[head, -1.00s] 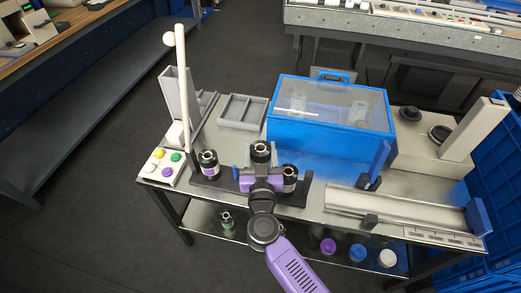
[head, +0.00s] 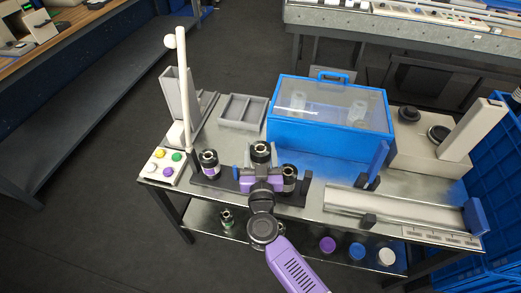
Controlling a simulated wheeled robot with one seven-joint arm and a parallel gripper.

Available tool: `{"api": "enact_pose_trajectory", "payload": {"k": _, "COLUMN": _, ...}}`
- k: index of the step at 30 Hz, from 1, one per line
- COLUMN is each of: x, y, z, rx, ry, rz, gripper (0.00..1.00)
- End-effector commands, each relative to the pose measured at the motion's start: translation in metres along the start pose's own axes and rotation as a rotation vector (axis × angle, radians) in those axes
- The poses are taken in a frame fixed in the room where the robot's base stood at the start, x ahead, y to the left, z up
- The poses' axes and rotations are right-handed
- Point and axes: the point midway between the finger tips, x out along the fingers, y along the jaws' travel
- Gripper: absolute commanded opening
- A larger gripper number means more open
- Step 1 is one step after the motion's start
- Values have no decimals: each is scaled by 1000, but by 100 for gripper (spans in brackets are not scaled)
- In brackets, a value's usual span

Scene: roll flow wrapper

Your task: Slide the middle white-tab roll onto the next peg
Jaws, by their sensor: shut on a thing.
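Several dark rolls stand in a row on a dark rack (head: 226,182) at the front left of the metal table. The left roll (head: 209,161) has a purple band. The middle roll (head: 260,152) stands just behind my gripper (head: 261,174), and its lower part and any tab are hidden. The right roll (head: 289,173) is close beside my gripper. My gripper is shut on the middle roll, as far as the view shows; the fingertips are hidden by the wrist. I cannot make out the pegs.
A blue box with a clear lid (head: 330,115) stands behind the rack. A grey divided tray (head: 243,110) is at the back left. A white post (head: 183,95) and a button panel (head: 162,164) are at the left. A pale channel (head: 392,207) runs along the right.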

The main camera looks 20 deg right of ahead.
Motion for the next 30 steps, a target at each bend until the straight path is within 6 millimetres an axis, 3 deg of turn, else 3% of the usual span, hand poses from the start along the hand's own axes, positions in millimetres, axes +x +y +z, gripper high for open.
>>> {"api": "enact_pose_trajectory", "payload": {"k": 30, "x": 0, "y": 0, "z": 20, "rx": 0, "ry": 2, "rz": 0, "gripper": 0}}
